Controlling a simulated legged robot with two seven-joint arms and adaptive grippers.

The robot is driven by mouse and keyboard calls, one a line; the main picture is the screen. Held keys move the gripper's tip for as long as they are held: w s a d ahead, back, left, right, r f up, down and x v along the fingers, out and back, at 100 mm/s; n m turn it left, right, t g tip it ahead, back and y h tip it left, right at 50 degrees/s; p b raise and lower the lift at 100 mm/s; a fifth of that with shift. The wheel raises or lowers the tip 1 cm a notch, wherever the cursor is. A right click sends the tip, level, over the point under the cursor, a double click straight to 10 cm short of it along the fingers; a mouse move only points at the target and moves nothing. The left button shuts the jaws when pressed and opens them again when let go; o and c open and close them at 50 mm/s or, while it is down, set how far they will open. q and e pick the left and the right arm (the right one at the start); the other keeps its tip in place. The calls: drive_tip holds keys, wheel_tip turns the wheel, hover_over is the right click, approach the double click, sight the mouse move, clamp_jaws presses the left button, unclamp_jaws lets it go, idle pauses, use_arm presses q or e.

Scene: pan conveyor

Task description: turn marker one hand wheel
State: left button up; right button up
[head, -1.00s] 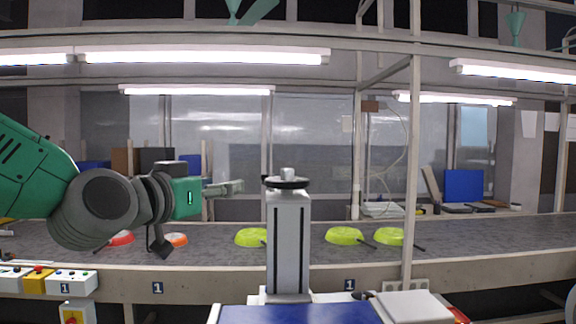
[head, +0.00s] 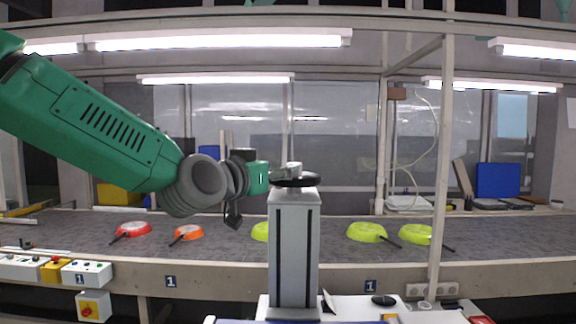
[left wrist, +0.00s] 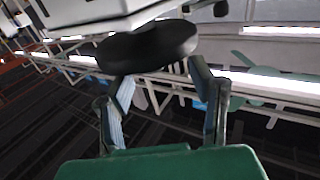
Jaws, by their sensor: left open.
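The hand wheel (head: 310,181) is a black disc with a small knob, lying flat on top of a grey post (head: 294,250). My left gripper (head: 288,169) comes in from the left, with its fingertips at the wheel's left side in the head view. In the left wrist view the dark wheel (left wrist: 150,45) lies just ahead of the two spread fingers (left wrist: 160,85). The gripper is open with nothing between its fingers; whether a finger touches the rim I cannot tell. Blue "1" markers (head: 170,281) are on the conveyor's front edge. My right gripper is not in view.
Behind the post runs a grey conveyor (head: 200,215) carrying red, orange and green pans (head: 367,232). Control boxes (head: 85,272) stand at the left front. A pale upright frame post (head: 437,170) rises to the right of the wheel.

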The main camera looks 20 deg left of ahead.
sight(296, 163)
use_arm(q)
drive_tip(key=w+d, duration=0.2)
drive_tip(key=w+d+p, duration=0.1)
drive_tip(key=w, duration=0.1)
drive_tip(key=shift+d+r, duration=0.3)
drive_tip(key=shift+d, duration=0.1)
drive_tip(key=shift+w+a+f, duration=0.15)
drive_tip(key=shift+w+a, duration=0.05)
drive_tip(key=shift+a, duration=0.45)
drive_tip(key=shift+w+a+f, duration=0.1)
drive_tip(key=shift+w+a, duration=0.05)
drive_tip(key=shift+a, duration=0.55)
drive_tip(key=c, duration=0.6)
drive_tip(key=shift+d+r, duration=0.1)
drive_tip(key=shift+d, duration=0.2)
clamp_jaws()
drive_tip(key=shift+s+d+r, duration=0.15)
drive_tip(key=shift+d+r, duration=0.05)
drive_tip(key=shift+d, duration=0.35)
drive_tip(key=shift+a, duration=0.35)
